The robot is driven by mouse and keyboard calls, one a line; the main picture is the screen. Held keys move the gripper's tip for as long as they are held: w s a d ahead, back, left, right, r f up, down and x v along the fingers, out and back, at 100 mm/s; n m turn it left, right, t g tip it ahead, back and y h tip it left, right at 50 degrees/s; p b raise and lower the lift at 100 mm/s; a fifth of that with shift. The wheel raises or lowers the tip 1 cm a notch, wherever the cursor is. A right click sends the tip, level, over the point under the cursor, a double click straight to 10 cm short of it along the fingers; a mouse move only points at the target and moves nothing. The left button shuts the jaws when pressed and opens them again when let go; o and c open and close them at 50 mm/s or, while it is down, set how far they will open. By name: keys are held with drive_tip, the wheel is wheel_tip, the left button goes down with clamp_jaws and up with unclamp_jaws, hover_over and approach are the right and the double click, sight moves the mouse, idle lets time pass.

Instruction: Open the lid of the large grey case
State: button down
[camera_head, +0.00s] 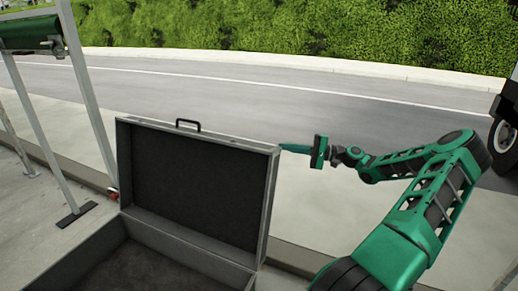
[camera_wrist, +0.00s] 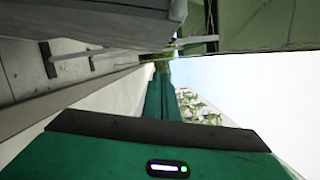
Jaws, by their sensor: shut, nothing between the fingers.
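The large grey case (camera_head: 187,243) sits open in the lower left of the head view. Its lid (camera_head: 195,178) stands nearly upright on the far side, showing a dark lining, with a black handle (camera_head: 188,124) on its top edge. The case's base is cut off by the bottom of the picture. My gripper (camera_head: 286,147) is shut and empty at the lid's upper right corner, with its fingers pointing left. Whether the fingertips touch the lid is unclear. The shut green fingers also show in the wrist view (camera_wrist: 158,85).
A metal frame (camera_head: 87,95) with a green roll (camera_head: 30,33) stands at the left. Pavement and a road (camera_head: 330,98) lie behind the case, with a hedge beyond. A dark vehicle wheel (camera_head: 503,140) shows at the right edge. Grey pavement right of the lid is clear.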

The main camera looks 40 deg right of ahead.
sight(259, 145)
drive_tip(key=shift+w+a+r, duration=0.25)
drive_tip(key=shift+w+a, duration=0.55)
drive_tip(key=shift+a, duration=0.9)
drive_tip(key=shift+w+a+r, duration=0.3)
drive_tip(key=shift+w+a, duration=0.55)
drive_tip(key=shift+a, duration=0.85)
drive_tip(key=shift+w+a+r, duration=0.25)
drive_tip(key=shift+w+a, duration=0.55)
drive_tip(key=shift+a, duration=0.9)
drive_tip(key=shift+s, duration=0.1)
